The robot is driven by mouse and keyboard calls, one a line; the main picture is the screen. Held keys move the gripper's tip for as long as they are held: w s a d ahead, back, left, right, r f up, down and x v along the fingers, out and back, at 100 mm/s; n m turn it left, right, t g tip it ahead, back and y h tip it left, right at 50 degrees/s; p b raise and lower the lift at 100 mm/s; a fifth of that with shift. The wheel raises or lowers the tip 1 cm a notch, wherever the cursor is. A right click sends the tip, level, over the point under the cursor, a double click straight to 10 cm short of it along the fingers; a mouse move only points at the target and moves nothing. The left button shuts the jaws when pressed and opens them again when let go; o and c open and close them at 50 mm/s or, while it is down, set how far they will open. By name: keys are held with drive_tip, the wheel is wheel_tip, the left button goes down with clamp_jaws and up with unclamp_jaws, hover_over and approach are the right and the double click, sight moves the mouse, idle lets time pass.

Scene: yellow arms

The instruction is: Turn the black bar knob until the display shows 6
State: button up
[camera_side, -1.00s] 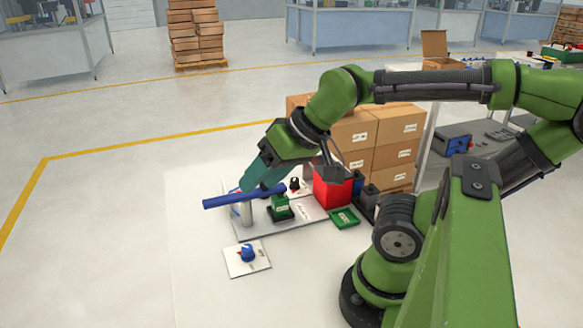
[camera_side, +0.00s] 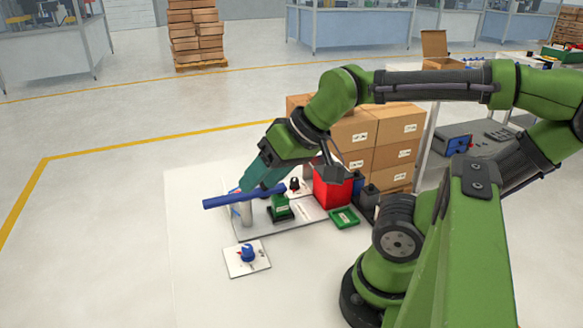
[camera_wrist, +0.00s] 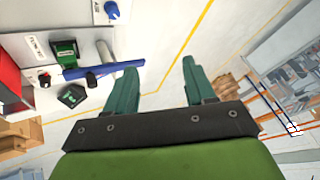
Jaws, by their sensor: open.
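A small black knob (camera_side: 294,184) with red beside it stands on a white plate at the back of the panel in the side view. It also shows at the left of the wrist view (camera_wrist: 43,79). Which way its bar points is too small to tell. My gripper (camera_side: 250,182) has teal fingers and hangs above the panel's left part, left of the black knob. In the wrist view my gripper (camera_wrist: 159,66) is open, with nothing between its fingertips. I cannot make out a display or any digit.
A long blue bar (camera_side: 222,201) spans the panel near my fingers, by a pale cylinder (camera_side: 246,214). A green-and-black box (camera_side: 280,209), red box (camera_side: 331,188) and green tray (camera_side: 344,219) stand rightward. A blue knob (camera_side: 248,253) sits on a separate front plate. The left floor is clear.

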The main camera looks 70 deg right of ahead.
idle(0.3)
drive_tip(key=n+g+h, duration=0.2)
drive_tip(key=n+g, duration=0.2)
drive_tip(key=g, duration=0.3)
hover_over(295, 179)
wheel_tip(295, 179, down, 6)
wheel_tip(295, 179, down, 16)
drive_tip(key=shift+f, duration=0.1)
drive_tip(key=shift+c, duration=0.3)
clamp_jaws()
